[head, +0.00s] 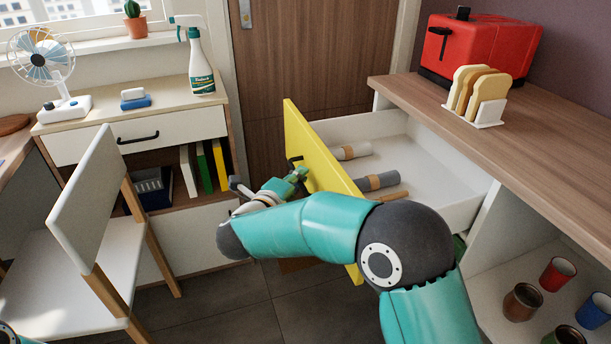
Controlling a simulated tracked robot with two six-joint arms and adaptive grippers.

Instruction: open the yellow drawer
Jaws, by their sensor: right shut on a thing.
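The yellow drawer (308,150) in the counter on the right stands pulled well out, with its white inside showing. A brown stick-like thing is partly hidden by my arm. My right gripper (298,176) is at the outer side of the yellow front, shut on the dark drawer handle (294,161), which is mostly hidden by the gripper. My right arm crosses in front of the lower part of the drawer. My left gripper is out of view.
A red toaster (480,50) and a toast rack (486,112) stand on the wooden counter. Several mugs stand on the open shelf below. A white chair (85,210) is at the left, before a cabinet (180,129). Dark floor between chair and drawer is clear.

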